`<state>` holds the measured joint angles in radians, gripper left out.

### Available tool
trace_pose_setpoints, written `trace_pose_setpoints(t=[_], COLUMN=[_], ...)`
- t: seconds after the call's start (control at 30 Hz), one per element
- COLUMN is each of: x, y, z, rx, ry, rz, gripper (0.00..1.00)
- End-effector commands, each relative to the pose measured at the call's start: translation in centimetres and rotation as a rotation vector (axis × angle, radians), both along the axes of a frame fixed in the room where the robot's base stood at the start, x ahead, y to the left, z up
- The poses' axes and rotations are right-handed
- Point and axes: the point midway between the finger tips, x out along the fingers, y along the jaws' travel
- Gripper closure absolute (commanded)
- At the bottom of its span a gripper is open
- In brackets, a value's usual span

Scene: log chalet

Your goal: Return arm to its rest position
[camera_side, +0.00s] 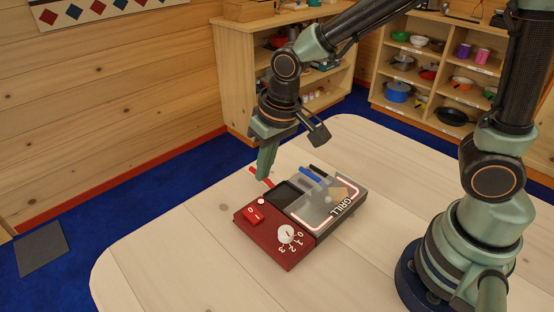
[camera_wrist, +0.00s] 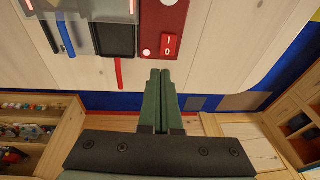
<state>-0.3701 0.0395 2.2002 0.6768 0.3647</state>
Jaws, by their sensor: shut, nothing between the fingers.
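My gripper (camera_side: 265,165) is shut and empty. In the side view it points down just behind the left end of a grill unit, held above the table. In the wrist view my gripper (camera_wrist: 164,72) shows its two green fingers pressed together. The grill unit has a dark red control panel (camera_side: 274,249) with a white dial (camera_side: 286,234) and a red switch (camera_side: 253,214). Its glass top (camera_side: 327,208) is marked GRILL and edged in a glowing line. The red switch also shows in the wrist view (camera_wrist: 169,46), beyond the fingertips.
The pale wooden table (camera_side: 170,240) is clear to the left and front of the grill. Wooden shelves (camera_side: 234,80) with cookware stand behind the table.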

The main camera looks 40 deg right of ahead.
Motion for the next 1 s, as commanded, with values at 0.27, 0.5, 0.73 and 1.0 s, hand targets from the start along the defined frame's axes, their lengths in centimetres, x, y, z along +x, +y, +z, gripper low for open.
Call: trace_pose_setpoints(t=[0.27, 0.5, 0.73, 1.0], x=[-1.8, -4.8, -6.3, -6.4], y=[-7.2, -11.8, -13.5, -13.6], z=[6.7, 9.8, 10.6, 10.7], rx=[-0.010, -0.051, -0.076, -0.077], ry=[-0.143, -0.240, -0.280, -0.281], rz=[-0.017, -0.026, -0.026, -0.024], gripper=[1.00, 1.00, 1.00, 1.00])
